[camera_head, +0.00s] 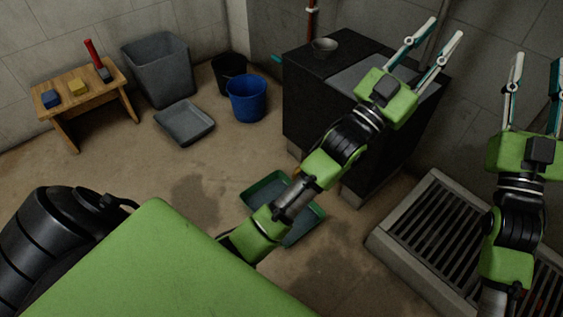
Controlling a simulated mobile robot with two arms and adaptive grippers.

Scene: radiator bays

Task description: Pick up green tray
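The green tray (265,190) lies on the concrete floor near the middle of the camera_head view, in front of the black cabinet. My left arm passes over it and hides its middle; parts of it show on both sides of the arm. My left gripper (446,27) is above the right part of the black cabinet, fingers apart, empty, and well away from the tray. My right gripper (537,58) is at the far right, pointing up with fingers apart, also empty and far from the tray.
A black cabinet (312,105) carries a bowl (325,45). A floor grate (440,225) is at right. A blue bucket (246,98), a black bucket (229,68), a grey bin (157,75) and a grey tray (184,122) stand behind. A wooden bench (100,104) is left. The left floor is clear.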

